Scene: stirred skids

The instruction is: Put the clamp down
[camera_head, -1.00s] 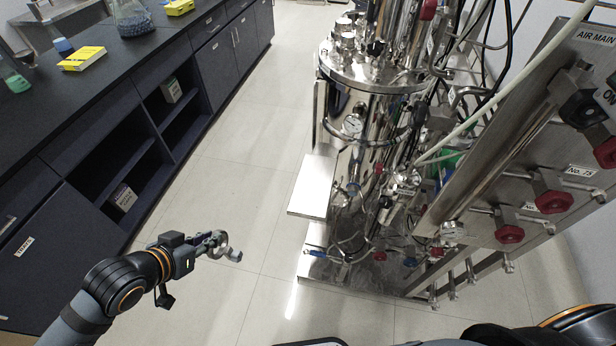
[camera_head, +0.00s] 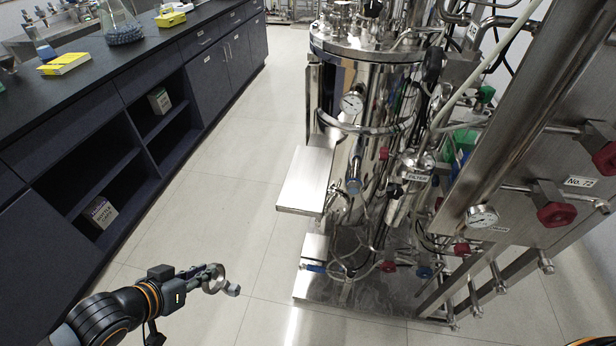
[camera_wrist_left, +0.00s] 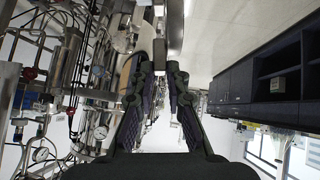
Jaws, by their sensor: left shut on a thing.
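The clamp (camera_head: 217,284) is a small silvery metal ring with a short knob at its right end. My left gripper (camera_head: 207,274) is shut on it and holds it in the air over the floor, left of the steel skid. In the left wrist view, my left gripper's fingers (camera_wrist_left: 160,85) come together around the clamp, which is only partly seen there. My right gripper is out of view.
The steel skid (camera_head: 365,95) stands at centre right, with a flat steel step (camera_head: 305,180) jutting left and a lower plate (camera_head: 360,300). Red-handled valves (camera_head: 555,214) stick out at right. A dark lab bench (camera_head: 100,105) runs along the left. Pale floor (camera_head: 215,190) lies clear between.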

